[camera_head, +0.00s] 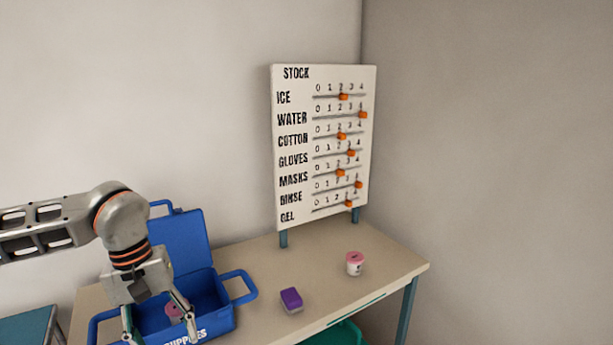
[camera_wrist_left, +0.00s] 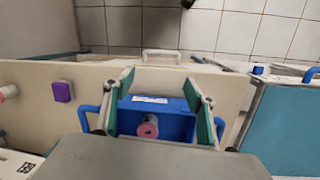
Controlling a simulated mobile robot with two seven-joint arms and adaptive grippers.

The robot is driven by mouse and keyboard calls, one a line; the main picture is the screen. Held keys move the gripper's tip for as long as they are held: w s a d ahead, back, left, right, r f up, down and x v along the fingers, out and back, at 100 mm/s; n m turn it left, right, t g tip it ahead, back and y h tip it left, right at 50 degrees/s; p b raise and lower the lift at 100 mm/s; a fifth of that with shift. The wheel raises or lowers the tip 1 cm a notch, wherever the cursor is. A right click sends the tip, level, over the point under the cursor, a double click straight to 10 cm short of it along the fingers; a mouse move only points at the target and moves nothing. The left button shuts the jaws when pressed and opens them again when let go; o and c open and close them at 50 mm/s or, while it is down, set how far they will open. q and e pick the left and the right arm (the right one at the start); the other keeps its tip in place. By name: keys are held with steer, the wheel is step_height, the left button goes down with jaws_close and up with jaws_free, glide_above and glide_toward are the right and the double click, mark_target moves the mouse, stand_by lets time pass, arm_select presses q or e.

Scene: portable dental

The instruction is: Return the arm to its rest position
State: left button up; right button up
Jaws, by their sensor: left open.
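My left arm comes in from the left in the head view. Its gripper (camera_head: 160,322) is open, fingers spread, over the blue supplies box (camera_head: 216,318). In the left wrist view the two fingers stand apart on either side of the box (camera_wrist_left: 178,128). A pink-topped round container (camera_head: 173,312) lies inside the box below the fingers; it also shows in the left wrist view (camera_wrist_left: 148,127). Nothing is held between the fingers. The box lid (camera_head: 180,242) stands open at the back. My right gripper is not in view.
A purple-topped block (camera_head: 291,299) and a pink-lidded white jar (camera_head: 354,263) stand on the table (camera_head: 395,262) right of the box. A stock board (camera_head: 296,205) with orange sliders stands at the back edge. A green bin (camera_head: 340,335) is below the front edge.

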arm_select(q)
steer(key=s+d+f+n+g+h, duration=0.15)
steer(key=s+d+h, duration=0.3)
steer(key=d, duration=0.75)
steer(key=s+d+f+n+g+h, duration=0.1)
steer(key=s+d+n+g+h, duration=0.25)
steer(key=d, duration=0.85)
steer(key=s+d+r+n+t+h, duration=0.2)
steer(key=d+r+n+t+h, duration=0.2)
steer(key=d+r+n+h, duration=0.55)
steer(key=w+a+f+n+t, duration=0.35)
steer(key=n+t, duration=0.35)
steer(key=n, duration=0.4)
steer(key=w+a+f+n+t, duration=0.3)
steer(key=w+n+t, duration=0.3)
steer(key=n, duration=0.6)
steer(key=a+f+n+t+y, duration=0.5)
steer(key=a+f+n+y, duration=0.4)
steer(key=f+n, duration=0.45)
steer(key=s+a+f+n+g+y, duration=0.2)
steer(key=s+a+f+n, duration=0.4)
steer(key=f, duration=0.4)
steer(key=s+a+f+n+g+y, duration=0.3)
steer(key=s+a+f+n+y, duration=0.2)
steer(key=s+f, duration=0.4)
steer(key=shift+a+f+n+g, duration=0.3)
steer(key=shift+a+f+n, duration=0.4)
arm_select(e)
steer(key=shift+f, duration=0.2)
